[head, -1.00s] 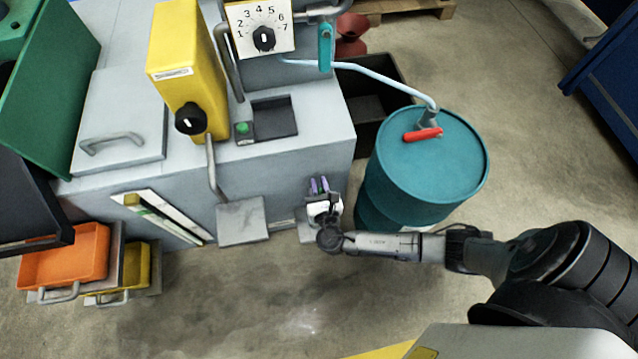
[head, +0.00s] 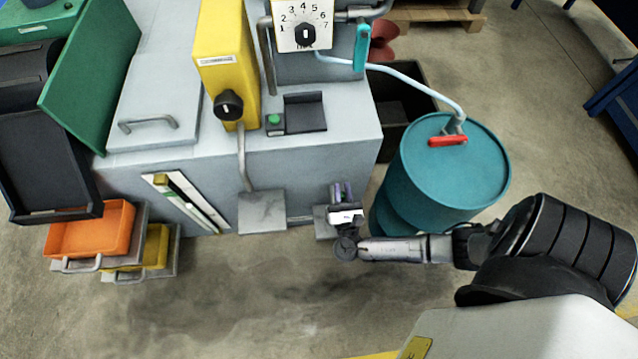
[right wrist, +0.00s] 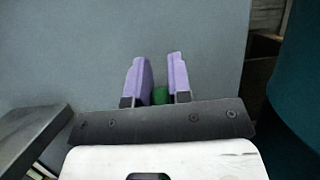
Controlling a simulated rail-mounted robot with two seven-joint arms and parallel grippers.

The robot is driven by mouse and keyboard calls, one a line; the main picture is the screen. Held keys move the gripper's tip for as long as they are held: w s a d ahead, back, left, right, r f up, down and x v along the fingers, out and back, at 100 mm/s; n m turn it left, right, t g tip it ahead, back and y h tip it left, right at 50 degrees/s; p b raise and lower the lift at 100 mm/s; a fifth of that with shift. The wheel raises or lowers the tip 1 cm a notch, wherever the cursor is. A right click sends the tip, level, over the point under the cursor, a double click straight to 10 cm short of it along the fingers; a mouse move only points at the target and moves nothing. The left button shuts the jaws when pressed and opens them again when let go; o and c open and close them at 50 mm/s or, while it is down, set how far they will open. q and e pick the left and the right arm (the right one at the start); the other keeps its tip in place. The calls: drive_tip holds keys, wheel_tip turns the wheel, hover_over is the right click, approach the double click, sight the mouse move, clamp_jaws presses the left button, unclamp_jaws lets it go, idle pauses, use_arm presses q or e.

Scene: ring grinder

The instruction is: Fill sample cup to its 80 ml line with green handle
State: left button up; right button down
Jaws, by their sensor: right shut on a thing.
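My right gripper (head: 342,190) is at the front face of the grey machine (head: 310,165), near its right corner. In the right wrist view its two purple fingers (right wrist: 161,80) are shut on a small green thing (right wrist: 161,95), which looks like the green handle. Most of that handle is hidden by the fingers and gripper body. A small grey ledge (head: 322,222) is just below the gripper. I cannot make out a sample cup or its 80 ml line. My left gripper is not in view.
A teal drum (head: 455,175) with a red lever (head: 448,141) stands close right of the gripper. A teal lever (head: 361,47) hangs from a pipe by the dial (head: 304,25). Orange (head: 95,230) and yellow (head: 150,248) trays are at left. The front floor is clear.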

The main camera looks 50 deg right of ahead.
drive_tip(key=shift+s+a+f, duration=0.1)
drive_tip(key=shift+a+f, duration=0.05)
drive_tip(key=shift+f, duration=0.05)
drive_tip(key=shift+s+r+t+h, duration=0.1)
drive_tip(key=shift+t+h, duration=0.2)
drive_tip(key=c, duration=1)
unclamp_jaws()
drive_tip(key=shift+c, duration=0.2)
drive_tip(key=shift+s+a+f, duration=0.2)
drive_tip(key=shift+s+a, duration=0.15)
drive_tip(key=shift+a, duration=0.05)
drive_tip(key=p+v, duration=0.1)
drive_tip(key=v, duration=1.1)
drive_tip(key=shift+s+a+f+p, duration=0.2)
drive_tip(key=shift+a+p, duration=0.05)
drive_tip(key=shift+p, duration=0.15)
